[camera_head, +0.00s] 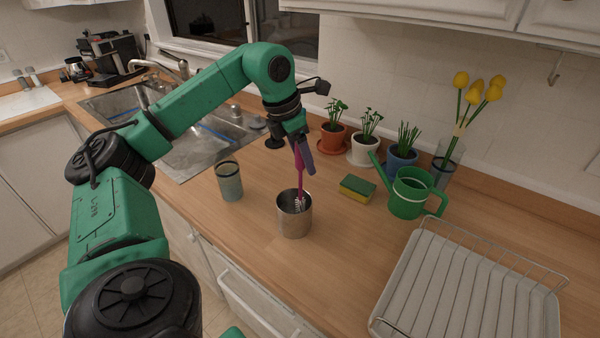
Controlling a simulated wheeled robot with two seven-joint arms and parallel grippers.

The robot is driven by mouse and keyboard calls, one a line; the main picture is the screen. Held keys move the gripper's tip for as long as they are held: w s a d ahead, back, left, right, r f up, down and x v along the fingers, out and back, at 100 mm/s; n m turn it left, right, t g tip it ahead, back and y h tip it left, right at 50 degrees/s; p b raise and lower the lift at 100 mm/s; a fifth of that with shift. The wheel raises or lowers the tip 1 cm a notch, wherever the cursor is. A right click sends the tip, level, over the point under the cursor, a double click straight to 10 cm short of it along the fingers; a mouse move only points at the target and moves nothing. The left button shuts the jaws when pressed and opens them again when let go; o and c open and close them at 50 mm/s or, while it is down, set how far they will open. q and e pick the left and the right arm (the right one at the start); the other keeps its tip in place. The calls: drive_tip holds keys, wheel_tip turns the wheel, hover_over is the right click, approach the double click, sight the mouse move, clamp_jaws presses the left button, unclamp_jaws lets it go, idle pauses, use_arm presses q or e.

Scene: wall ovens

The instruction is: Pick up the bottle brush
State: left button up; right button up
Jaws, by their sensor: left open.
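The bottle brush (299,180) has a magenta handle and white bristles. It stands upright, bristles down, in a round metal cup (293,222) on the wooden counter. My left gripper (303,160) is above the cup at the top of the brush handle. Its jaws are open, with a finger showing beside the handle. I cannot tell whether a finger touches the handle. My right gripper is not in view.
A patterned tumbler (230,184) stands left of the cup, near the sink (195,150). A sponge (357,189), green watering can (408,198) and potted plants (365,147) are to the right. A dish rack (465,290) fills the front right.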

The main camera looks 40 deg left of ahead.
use_arm(q)
drive_tip(key=shift+w+f, duration=0.3)
drive_tip(key=shift+f, duration=0.3)
drive_tip(key=shift+r, duration=0.1)
clamp_jaws()
